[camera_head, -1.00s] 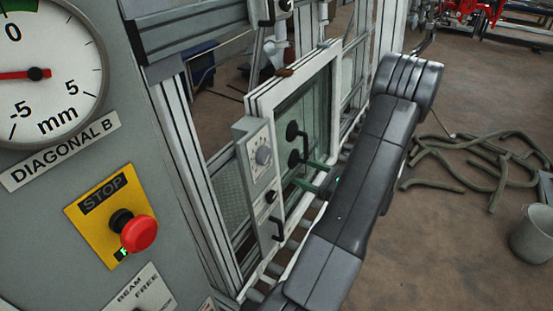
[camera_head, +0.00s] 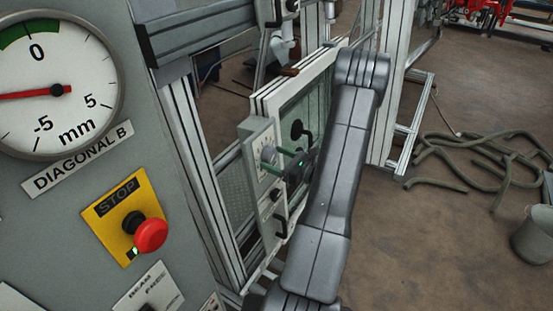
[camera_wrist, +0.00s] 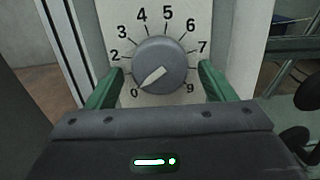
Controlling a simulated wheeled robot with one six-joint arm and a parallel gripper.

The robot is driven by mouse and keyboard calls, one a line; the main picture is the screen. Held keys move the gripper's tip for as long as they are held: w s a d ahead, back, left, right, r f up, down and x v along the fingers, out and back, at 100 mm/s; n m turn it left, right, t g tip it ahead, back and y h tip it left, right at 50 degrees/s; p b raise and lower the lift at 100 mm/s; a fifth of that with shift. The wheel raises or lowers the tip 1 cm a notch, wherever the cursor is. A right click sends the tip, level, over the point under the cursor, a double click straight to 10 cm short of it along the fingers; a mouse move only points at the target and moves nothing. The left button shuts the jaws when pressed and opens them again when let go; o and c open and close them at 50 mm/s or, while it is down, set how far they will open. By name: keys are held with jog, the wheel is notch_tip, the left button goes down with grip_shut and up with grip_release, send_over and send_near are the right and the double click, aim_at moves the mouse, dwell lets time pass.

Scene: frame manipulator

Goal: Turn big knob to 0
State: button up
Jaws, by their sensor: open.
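The big knob (camera_wrist: 161,66) is a grey dial on a light panel (camera_wrist: 112,17) with numbers from 0 to 9. Its white pointer mark runs down to the left, with its narrow end close to the 0. In the head view the knob (camera_head: 268,156) shows on the side of the white-framed unit, partly crossed by my fingers. My gripper (camera_wrist: 162,72) is open, with one green finger on each side of the knob. I cannot tell whether the fingers touch it. In the head view my gripper (camera_head: 281,161) is at the knob, partly hidden by my arm.
A black handle (camera_head: 280,226) sits below the knob, and black fittings (camera_head: 297,129) are on the window beside it. A red stop button (camera_head: 151,235) and a gauge (camera_head: 58,88) are on the near grey cabinet. Hoses (camera_head: 470,165) lie on the floor at right.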

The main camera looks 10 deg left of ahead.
jog(key=shift+c, duration=0.3)
jog(key=c, duration=0.9)
jog(key=n+b, duration=0.1)
jog(key=b, duration=0.2)
jog(key=shift+f, duration=0.3)
jog(key=shift+c, duration=0.2)
jog(key=shift+r+n+b, duration=0.2)
jog(key=shift+n+b, duration=0.5)
jog(key=shift+r, duration=0.1)
jog(key=o, duration=1)
